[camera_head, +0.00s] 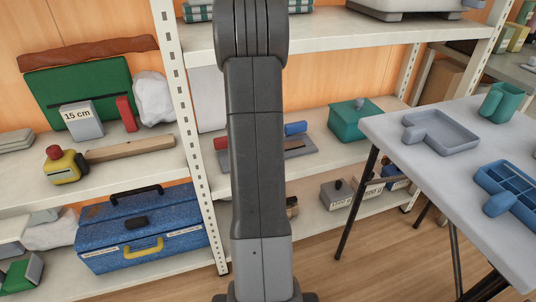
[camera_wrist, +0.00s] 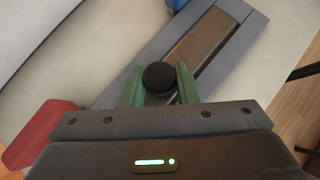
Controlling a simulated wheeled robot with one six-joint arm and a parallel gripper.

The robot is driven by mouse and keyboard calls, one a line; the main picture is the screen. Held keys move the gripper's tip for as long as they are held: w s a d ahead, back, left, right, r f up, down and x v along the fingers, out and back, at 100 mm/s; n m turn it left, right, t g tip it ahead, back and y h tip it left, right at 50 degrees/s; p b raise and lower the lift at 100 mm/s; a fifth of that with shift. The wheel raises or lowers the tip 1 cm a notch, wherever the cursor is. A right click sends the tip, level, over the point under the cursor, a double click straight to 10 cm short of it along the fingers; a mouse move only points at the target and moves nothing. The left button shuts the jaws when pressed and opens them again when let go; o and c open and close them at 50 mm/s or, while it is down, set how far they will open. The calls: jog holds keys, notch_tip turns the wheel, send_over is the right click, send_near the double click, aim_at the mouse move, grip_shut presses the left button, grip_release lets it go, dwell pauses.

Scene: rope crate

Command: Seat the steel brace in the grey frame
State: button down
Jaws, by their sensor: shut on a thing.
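The grey frame (camera_wrist: 245,48) lies diagonally below my gripper in the wrist view, with a brown strip (camera_wrist: 205,42) showing inside its upper right part. In the head view the frame (camera_head: 307,153) lies on the middle shelf, partly behind my arm. My gripper (camera_wrist: 160,83) has green fingers shut on a round black knob (camera_wrist: 159,74), seemingly the steel brace's grip. The brace's body is mostly hidden under the knob and fingers, so I cannot tell whether it sits inside the frame. My gripper is hidden in the head view.
A red piece (camera_wrist: 40,132) and a blue piece (camera_wrist: 176,3) flank the frame. A teal box (camera_head: 355,121) stands right of it on the shelf. A shelf upright (camera_head: 180,90) stands left of my arm. A grey table (camera_head: 410,175) with trays is at right.

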jog(key=shift+f+b, duration=0.4)
dwell(0.4)
jog(key=c, duration=1)
grip_release()
jog(key=shift+c, duration=0.2)
jog(key=p+v, duration=0.5)
jog(key=v, duration=0.8)
jog(key=shift+s+r, duration=0.3)
jog(key=shift+a, duration=0.1)
